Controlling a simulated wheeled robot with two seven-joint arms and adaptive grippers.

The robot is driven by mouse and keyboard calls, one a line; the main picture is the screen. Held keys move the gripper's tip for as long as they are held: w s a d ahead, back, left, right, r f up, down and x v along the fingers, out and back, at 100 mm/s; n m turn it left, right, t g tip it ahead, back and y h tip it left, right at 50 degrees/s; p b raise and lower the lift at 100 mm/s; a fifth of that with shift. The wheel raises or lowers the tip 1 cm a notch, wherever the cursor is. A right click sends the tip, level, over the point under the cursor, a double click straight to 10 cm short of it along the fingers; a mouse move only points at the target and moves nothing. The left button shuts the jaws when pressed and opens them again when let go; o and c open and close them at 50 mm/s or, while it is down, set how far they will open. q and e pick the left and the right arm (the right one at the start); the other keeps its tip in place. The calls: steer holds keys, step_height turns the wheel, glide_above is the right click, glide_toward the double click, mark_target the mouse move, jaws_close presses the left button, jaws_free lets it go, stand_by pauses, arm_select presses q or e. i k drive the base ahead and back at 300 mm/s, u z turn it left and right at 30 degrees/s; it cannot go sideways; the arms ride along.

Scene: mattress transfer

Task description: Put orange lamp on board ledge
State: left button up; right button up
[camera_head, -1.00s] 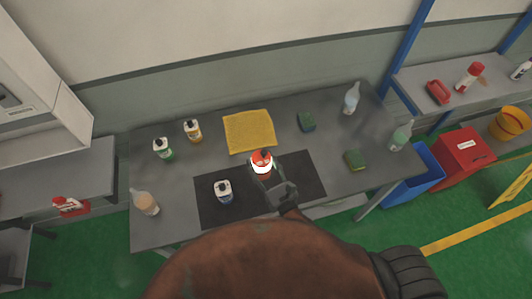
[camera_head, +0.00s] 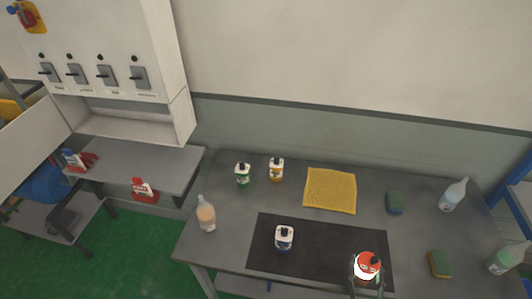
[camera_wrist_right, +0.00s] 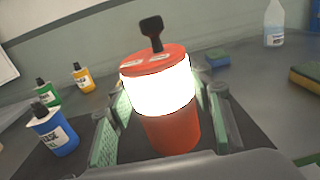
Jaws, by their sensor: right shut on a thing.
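The orange lamp (camera_head: 367,266) has a red-orange cap and base and a bright white glowing band. It is at the front right of the black mat (camera_head: 325,249) in the head view. My right gripper (camera_head: 366,280) is shut on it. In the right wrist view the lamp (camera_wrist_right: 160,95) stands upright between the green-padded fingers of the gripper (camera_wrist_right: 165,125). Whether its base touches the mat is hard to tell. The board ledge (camera_head: 125,122) is below a white wall board (camera_head: 105,45) with several switches, at the upper left. My left gripper is not in view.
The blue-labelled bottle (camera_head: 284,238) stands on the mat. A yellow cloth (camera_head: 330,191) and sponges (camera_head: 440,264) lie on the grey table. A lower side table (camera_head: 180,163) is under the board.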

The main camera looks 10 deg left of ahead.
mark_target(135, 175)
steer(key=k, duration=0.3)
steer(key=u, duration=3.6)
steer(key=i, duration=3.4)
steer(key=z, duration=3.6)
